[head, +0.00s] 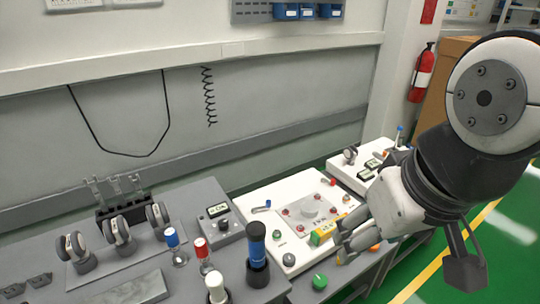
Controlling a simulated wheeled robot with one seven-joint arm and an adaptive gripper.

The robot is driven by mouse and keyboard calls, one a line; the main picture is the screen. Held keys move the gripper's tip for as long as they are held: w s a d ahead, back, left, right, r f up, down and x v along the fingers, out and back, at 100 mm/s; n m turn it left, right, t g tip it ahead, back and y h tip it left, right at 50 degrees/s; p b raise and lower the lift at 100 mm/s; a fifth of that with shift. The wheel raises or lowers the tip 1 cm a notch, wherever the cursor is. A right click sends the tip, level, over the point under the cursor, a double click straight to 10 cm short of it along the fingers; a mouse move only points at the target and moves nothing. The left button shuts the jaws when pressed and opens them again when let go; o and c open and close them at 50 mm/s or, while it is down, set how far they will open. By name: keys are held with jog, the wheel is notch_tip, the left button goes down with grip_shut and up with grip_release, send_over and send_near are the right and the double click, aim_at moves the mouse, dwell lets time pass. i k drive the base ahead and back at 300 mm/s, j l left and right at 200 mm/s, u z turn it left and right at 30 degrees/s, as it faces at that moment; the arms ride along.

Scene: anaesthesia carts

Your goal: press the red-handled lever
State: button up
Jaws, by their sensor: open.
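A small lever with a red handle (331,182) sits at the back right of the white control panel (287,192). A red-topped upright knob on a stem (200,248) stands on the grey bench further left. My gripper (343,240) is over the right front part of the white panel, in front of the small red lever and apart from it. Its fingers point left and look open and empty. They hide part of the panel, and a yellow-green block (323,233) shows close beside the fingertips.
A tall blue-and-black cylinder (257,255), blue-topped (172,238) and white-topped (215,288) knobs stand to the left. A green knob (319,281) is at the front. Green floor is clear at right.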

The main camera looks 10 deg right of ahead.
aim_at(332, 183)
jog(key=i+l, duration=0.2)
jog(key=l, duration=0.15)
jog(key=i+l, duration=0.15)
jog(key=l, duration=0.2)
jog(key=i+l, duration=0.2)
jog(key=l, duration=0.15)
jog(key=i+l, duration=0.15)
jog(key=l, duration=0.2)
jog(key=i+l, duration=0.2)
jog(key=l, duration=0.15)
jog(key=i+l, duration=0.15)
jog(key=l, duration=0.2)
jog(key=u, duration=0.05)
